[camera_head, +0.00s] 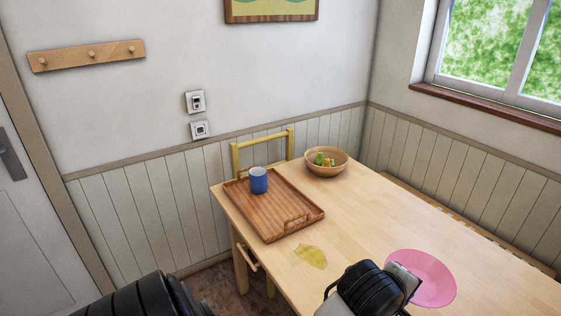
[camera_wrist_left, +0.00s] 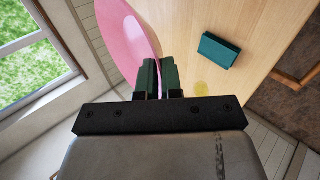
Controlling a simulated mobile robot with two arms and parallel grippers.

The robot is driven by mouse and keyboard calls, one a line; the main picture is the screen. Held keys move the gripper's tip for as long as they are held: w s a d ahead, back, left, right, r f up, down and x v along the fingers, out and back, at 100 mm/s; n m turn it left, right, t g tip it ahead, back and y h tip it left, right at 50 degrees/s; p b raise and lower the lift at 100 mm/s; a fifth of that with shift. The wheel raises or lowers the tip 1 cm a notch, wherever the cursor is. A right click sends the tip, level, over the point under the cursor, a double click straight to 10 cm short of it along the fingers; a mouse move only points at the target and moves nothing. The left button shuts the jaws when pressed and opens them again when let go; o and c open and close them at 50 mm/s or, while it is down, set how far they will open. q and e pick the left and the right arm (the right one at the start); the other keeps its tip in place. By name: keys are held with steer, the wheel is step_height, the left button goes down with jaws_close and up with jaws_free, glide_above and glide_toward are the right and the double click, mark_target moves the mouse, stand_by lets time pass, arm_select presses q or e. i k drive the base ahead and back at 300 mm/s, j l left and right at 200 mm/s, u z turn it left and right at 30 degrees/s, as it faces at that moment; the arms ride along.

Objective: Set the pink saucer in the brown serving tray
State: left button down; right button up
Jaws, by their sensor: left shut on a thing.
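The pink saucer (camera_head: 428,277) is above the right front part of the wooden table, tilted in the wrist view. My left gripper (camera_head: 408,283) is shut on the saucer's rim. In the left wrist view the saucer (camera_wrist_left: 128,35) runs down to the closed fingers (camera_wrist_left: 158,78). The brown serving tray (camera_head: 279,198) lies on the table's far left part, to the left of and beyond the gripper. A blue mug (camera_head: 258,180) stands in its back left part; the rest of the tray is bare. My right gripper is not in view.
A wooden bowl (camera_head: 326,168) with green and yellow items stands behind the tray. A flat yellow patch (camera_head: 311,256) lies on the table between tray and gripper. A teal block (camera_wrist_left: 219,50) shows in the wrist view. A yellow chair (camera_head: 262,146) stands at the far edge.

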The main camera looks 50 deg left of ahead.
mark_target(280, 212)
steer(key=u, duration=1.25)
